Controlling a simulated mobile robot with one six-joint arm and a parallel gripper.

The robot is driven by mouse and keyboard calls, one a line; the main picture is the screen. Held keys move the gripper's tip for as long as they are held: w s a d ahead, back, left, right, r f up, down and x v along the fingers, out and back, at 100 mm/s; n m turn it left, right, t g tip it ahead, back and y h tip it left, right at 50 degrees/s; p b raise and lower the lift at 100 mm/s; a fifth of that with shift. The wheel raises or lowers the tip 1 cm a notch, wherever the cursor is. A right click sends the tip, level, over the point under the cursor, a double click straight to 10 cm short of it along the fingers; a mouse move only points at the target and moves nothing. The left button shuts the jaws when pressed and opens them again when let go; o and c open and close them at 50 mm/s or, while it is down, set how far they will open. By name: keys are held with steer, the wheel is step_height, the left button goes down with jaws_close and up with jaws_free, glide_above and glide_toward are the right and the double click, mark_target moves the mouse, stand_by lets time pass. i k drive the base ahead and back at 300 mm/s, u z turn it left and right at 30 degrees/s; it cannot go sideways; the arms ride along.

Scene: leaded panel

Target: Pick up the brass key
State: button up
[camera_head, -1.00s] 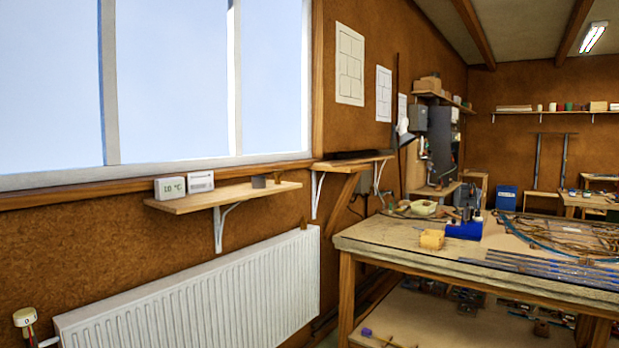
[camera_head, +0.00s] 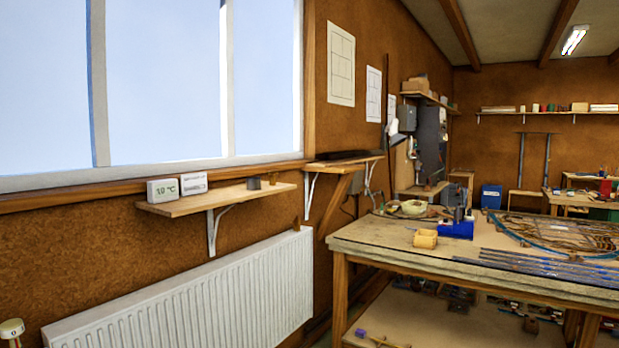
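I cannot make out a brass key for certain. A small brownish-yellow piece (camera_head: 273,178) shows on the wooden wall shelf (camera_head: 190,204), just right of a small grey block (camera_head: 254,183); it is too small to tell what it is. Another small brown piece (camera_head: 296,224) shows at the far end of the radiator's top, also unclear. My gripper is not in view.
A white radiator (camera_head: 200,295) stands below the shelf, with a valve (camera_head: 11,330) at lower left. A thermometer display (camera_head: 163,190) sits on the shelf. A cluttered workbench (camera_head: 375,250) fills the right, with a yellow box (camera_head: 425,239) and a blue holder (camera_head: 457,230).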

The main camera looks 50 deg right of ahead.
mark_target(272, 176)
steer(key=u, duration=0.3)
steer(key=k, duration=0.15)
steer(key=z, duration=1.8)
steer(key=k, duration=0.95)
steer(key=u, duration=0.15)
steer(key=i, duration=0.95)
